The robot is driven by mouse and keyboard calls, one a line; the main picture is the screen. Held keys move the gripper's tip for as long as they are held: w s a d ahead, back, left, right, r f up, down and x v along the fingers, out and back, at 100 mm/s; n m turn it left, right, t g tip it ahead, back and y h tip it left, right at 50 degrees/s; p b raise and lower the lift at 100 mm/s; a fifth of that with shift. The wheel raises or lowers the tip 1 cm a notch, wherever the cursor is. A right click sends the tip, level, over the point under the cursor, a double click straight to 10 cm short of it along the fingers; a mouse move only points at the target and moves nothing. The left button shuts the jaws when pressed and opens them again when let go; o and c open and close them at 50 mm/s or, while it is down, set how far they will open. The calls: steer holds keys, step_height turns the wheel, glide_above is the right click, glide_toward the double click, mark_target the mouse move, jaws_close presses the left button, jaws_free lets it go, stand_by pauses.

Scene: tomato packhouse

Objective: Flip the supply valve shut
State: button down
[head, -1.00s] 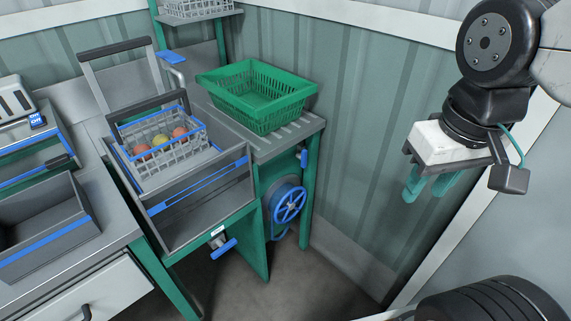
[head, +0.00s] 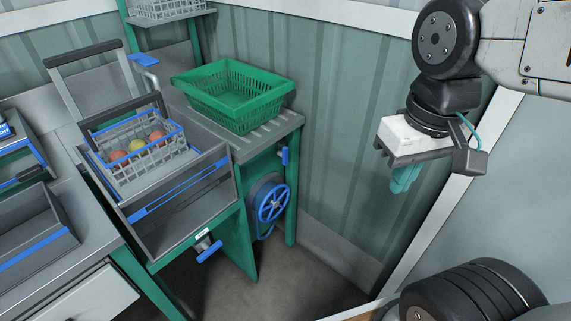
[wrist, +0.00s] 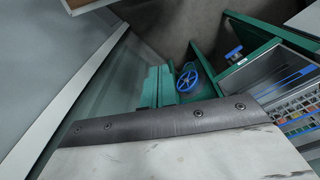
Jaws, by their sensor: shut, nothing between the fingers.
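Several blue handles show around the sink stand, and I cannot tell for sure which is the supply valve. A blue lever valve (head: 209,250) with a small white tag above it sticks out of the front below the sink; it also shows in the wrist view (wrist: 234,52). A small blue lever (head: 284,156) is on the stand's right side. A blue handwheel (head: 271,203) is on the stand's lower right. My gripper (head: 405,178) hangs in the air to the right of the stand, its teal fingers together and empty, touching nothing.
The grey sink (head: 190,220) holds a wire basket (head: 150,158) of tomatoes. A green crate (head: 240,100) stands on the slatted shelf. A tap with a blue handle (head: 140,59) is behind the sink. Black ribbed rolls or discs (head: 470,290) are at lower right. The floor between is clear.

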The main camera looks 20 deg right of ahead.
steer(key=w+f+n+t, duration=0.2)
steer(key=w+f+n, duration=0.2)
steer(key=w+f, duration=0.9)
steer(key=w+a+f+n+t+y, duration=0.1)
steer(key=w+f+n, duration=0.4)
steer(key=f, duration=1.3)
steer(key=w+f+n+t, duration=0.2)
steer(key=w+f+n, duration=0.1)
steer(key=w+f, duration=1.05)
steer(key=w+a+f+n+t+y, duration=0.1)
steer(key=a+f+n+t+y, duration=0.2)
steer(key=f+n+t, duration=0.2)
steer(key=w+r+n+t, duration=0.2)
steer(key=r+t, duration=0.1)
steer(key=r, duration=0.2)
steer(key=w+a+r+n+t+y, duration=0.1)
steer(key=w+r+n+t, duration=0.1)
steer(key=r, duration=0.3)
steer(key=shift+a+n+t+y, duration=0.15)
steer(key=shift+n+t+y, duration=0.2)
steer(key=shift+t, duration=0.45)
steer(key=shift+w, duration=0.1)
